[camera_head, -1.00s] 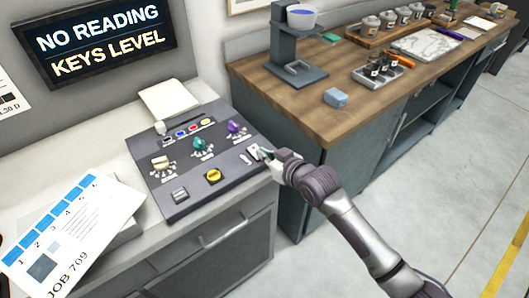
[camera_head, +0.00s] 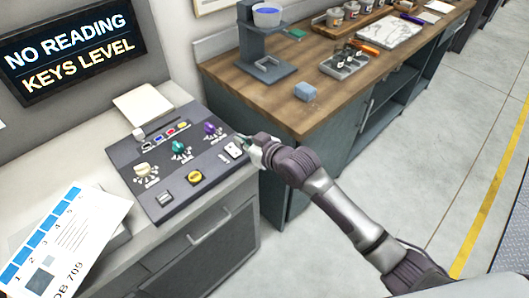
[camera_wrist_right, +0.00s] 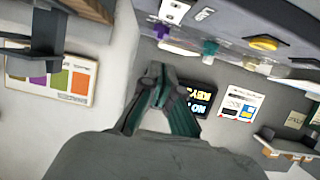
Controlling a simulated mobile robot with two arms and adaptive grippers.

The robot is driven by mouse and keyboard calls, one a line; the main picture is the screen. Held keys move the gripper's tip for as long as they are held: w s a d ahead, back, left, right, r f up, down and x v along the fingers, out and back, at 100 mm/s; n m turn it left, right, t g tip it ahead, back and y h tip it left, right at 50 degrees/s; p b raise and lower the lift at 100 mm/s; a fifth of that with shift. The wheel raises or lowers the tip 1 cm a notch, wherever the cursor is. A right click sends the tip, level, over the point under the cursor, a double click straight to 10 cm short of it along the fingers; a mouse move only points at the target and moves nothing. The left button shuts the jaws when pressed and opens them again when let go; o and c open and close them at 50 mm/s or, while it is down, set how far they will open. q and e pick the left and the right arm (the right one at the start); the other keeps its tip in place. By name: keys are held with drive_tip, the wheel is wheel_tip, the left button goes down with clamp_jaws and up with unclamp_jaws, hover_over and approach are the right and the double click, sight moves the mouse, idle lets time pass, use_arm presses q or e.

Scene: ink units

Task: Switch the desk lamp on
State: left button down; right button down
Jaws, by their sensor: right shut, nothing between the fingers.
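A dark sloped control panel (camera_head: 176,200) lies on the left bench. A white switch plate (camera_head: 233,150) sits at its right edge and shows in the wrist view (camera_wrist_right: 173,12). My right gripper (camera_head: 241,138) is shut and empty, just above and behind the plate in the picture, apparently not touching it. Its dark green fingers meet in the wrist view (camera_wrist_right: 160,72). A small pale round head (camera_head: 139,133) stands at the panel's back left; I cannot tell whether it is the desk lamp. No glow shows. My left gripper is not in view.
The panel bears a cream knob (camera_head: 145,170), a green knob (camera_head: 178,147), a purple knob (camera_head: 210,128) and a yellow button (camera_head: 195,177). A job sheet (camera_head: 58,240) lies left. A wooden bench (camera_head: 270,102) with a grey stand (camera_head: 268,70) is at right.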

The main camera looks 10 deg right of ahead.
drive_tip(key=s+d+b, duration=0.2)
drive_tip(key=s+d, duration=0.3)
drive_tip(key=s, duration=0.2)
drive_tip(key=shift+s+d+r, duration=0.2)
